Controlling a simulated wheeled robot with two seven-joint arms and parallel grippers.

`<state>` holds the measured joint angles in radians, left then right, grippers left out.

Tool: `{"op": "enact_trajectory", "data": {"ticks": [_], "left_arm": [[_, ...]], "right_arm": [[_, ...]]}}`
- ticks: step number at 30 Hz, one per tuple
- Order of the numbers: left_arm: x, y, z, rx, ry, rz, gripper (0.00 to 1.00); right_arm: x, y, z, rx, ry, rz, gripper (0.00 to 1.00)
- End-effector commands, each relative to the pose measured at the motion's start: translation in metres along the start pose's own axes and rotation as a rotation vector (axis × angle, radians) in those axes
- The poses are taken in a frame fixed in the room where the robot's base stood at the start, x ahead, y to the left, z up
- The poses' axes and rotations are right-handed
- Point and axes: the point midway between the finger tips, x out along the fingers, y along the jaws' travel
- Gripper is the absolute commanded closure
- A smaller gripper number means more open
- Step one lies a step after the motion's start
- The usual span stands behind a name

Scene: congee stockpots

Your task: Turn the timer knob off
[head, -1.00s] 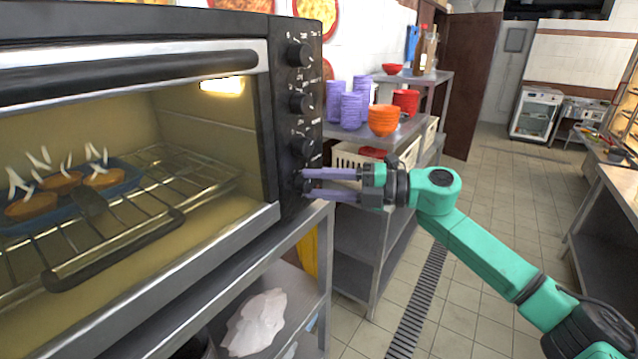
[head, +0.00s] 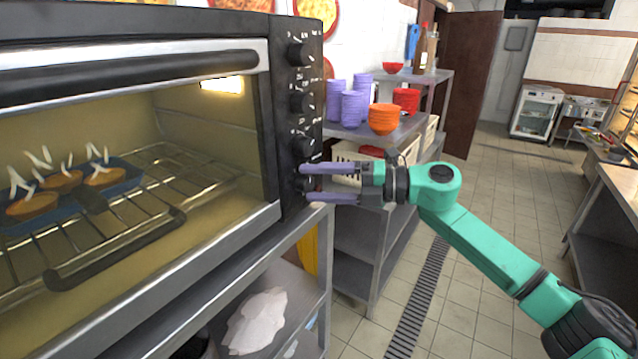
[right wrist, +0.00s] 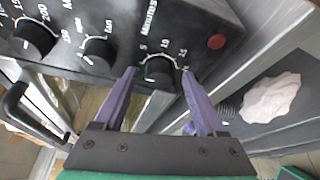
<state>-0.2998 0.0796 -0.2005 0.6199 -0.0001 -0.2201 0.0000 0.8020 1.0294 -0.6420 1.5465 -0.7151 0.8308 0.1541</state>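The timer knob (right wrist: 159,68) is black and round, marked "Minutes", the lowest on the control panel of the black and steel oven (head: 282,120). My right gripper (head: 304,183) is at the bottom of this panel. In the right wrist view the right gripper (right wrist: 160,74) is open, with one purple finger on each side of the timer knob. Small gaps seem to show between fingers and knob; contact is not clear. In the head view the fingers partly hide the knob. My left gripper is not in view.
Three more knobs, among them the top one (head: 300,54), sit above on the panel. The lit oven holds a blue tray (head: 122,186) of food on a wire rack. The floor to the right is free.

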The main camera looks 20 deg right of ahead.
Motion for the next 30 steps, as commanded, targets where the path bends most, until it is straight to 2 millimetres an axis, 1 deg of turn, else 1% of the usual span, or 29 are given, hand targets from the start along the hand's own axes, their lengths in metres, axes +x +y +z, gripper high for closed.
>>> {"op": "enact_trajectory", "data": {"ticks": [5,8,11,17,18,21,25,27,30], "left_arm": [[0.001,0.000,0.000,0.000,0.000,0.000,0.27],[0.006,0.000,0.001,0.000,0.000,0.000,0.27],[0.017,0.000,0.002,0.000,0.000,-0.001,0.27],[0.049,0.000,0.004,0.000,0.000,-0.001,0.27],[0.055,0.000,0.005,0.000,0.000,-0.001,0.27],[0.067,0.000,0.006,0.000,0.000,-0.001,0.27],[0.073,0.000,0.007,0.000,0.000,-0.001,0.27],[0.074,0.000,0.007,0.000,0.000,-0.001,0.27],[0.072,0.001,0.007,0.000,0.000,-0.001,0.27]], "right_arm": [[-0.001,0.000,0.000,0.001,-0.001,0.001,0.27],[-0.008,-0.002,0.001,0.001,-0.003,0.001,0.27],[-0.025,-0.005,0.000,0.001,-0.004,-0.001,0.27],[-0.082,-0.011,-0.001,0.000,-0.006,-0.006,0.27],[-0.094,-0.010,-0.001,-0.001,-0.005,-0.005,0.27],[-0.119,-0.008,-0.001,-0.001,-0.004,-0.004,0.27],[-0.140,-0.004,0.000,0.000,-0.002,-0.002,0.27],[-0.145,-0.002,0.000,0.000,0.000,0.000,0.27],[-0.146,0.000,0.000,0.000,0.001,0.001,0.27]]}}
